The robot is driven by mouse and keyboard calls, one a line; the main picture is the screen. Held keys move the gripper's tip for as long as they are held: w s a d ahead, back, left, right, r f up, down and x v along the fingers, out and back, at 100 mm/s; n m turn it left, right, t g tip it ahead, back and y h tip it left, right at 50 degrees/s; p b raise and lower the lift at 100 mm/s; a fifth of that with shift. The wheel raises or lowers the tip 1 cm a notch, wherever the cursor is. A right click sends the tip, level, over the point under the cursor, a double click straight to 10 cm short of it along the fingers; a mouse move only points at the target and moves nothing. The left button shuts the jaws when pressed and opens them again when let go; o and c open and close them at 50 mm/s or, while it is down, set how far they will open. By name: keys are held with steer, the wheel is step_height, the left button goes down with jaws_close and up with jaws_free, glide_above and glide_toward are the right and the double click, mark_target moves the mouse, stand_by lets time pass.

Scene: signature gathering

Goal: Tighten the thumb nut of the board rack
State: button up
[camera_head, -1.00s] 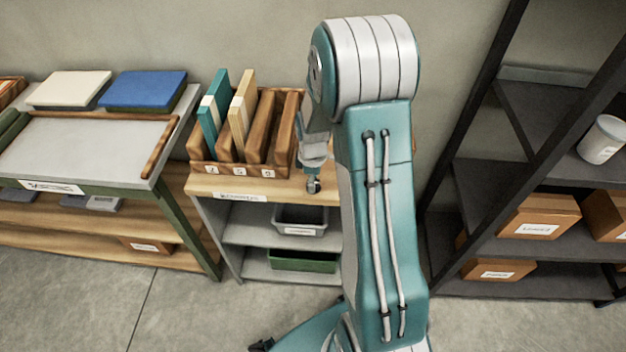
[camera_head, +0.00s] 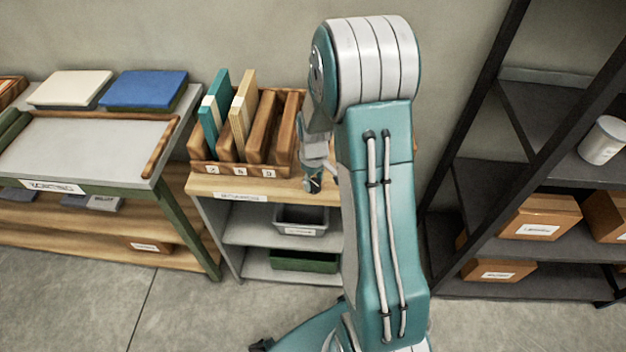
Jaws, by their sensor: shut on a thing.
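The wooden board rack (camera_head: 198,169) stands on top of a small shelf unit, with numbered labels along its front edge. It holds a teal board (camera_head: 216,105) and a pale board (camera_head: 244,105) between brown wooden dividers. My gripper (camera_head: 313,187) is at the right end of the rack, low by the unit's front edge, and partly covered by my arm. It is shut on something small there. The thumb nut itself cannot be made out, as the gripper and arm hide that spot.
The small unit (camera_head: 230,236) has a grey bin (camera_head: 300,219) and a green bin (camera_head: 303,261) on its shelves. A worktable (camera_head: 75,150) with a blue book (camera_head: 146,88) stands left. A dark rack (camera_head: 480,185) with boxes stands right. The floor in front is mostly clear.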

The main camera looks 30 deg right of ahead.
steer(key=m, duration=0.5)
steer(key=shift+s+f+m, duration=0.2)
steer(key=shift+m, duration=2.3)
steer(key=o, duration=1.2)
steer(key=shift+c, duration=0.2)
steer(key=shift+w+r, duration=0.1)
